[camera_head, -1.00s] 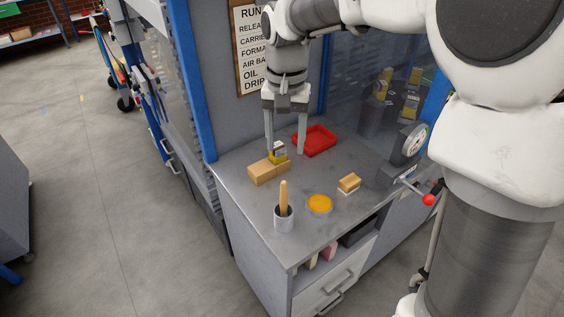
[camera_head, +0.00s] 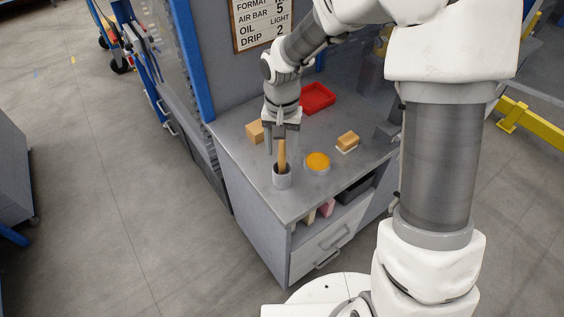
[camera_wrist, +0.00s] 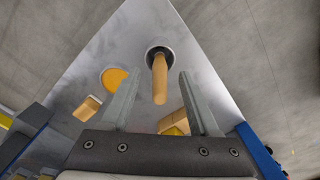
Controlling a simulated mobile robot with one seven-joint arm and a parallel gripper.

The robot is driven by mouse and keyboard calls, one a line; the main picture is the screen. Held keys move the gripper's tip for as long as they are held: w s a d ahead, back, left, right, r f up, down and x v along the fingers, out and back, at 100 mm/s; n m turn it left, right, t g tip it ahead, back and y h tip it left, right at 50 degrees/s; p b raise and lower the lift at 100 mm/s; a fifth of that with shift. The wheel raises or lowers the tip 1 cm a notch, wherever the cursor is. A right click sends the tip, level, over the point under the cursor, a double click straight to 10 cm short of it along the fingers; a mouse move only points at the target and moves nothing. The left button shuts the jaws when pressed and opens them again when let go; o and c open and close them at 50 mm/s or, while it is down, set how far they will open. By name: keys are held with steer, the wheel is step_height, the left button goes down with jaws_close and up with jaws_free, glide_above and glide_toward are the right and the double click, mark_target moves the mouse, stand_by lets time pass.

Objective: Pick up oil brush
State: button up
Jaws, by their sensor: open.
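The oil brush (camera_head: 282,158) stands in a grey cup (camera_head: 282,181) near the front corner of the grey worktop, with its wooden handle up. In the wrist view its handle (camera_wrist: 160,82) points toward the camera, and the cup (camera_wrist: 150,50) has a dark inside. The brush's lower end is hidden in the cup. My gripper (camera_head: 281,152) is open and points down over the cup. In the wrist view my fingers (camera_wrist: 160,78) lie to either side of the handle, with gaps on both sides.
A round dish of orange-yellow stuff (camera_head: 318,161) sits right of the cup. A wooden-backed block (camera_head: 347,141) lies beyond it. A red tray (camera_head: 318,97) is at the back. A wooden block (camera_head: 255,132) lies behind-left of my gripper, partly hidden. Open shelf and drawers (camera_head: 326,251) are below.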

steer(key=shift+f, duration=0.65)
jaws_close()
steer(key=shift+r, duration=0.1)
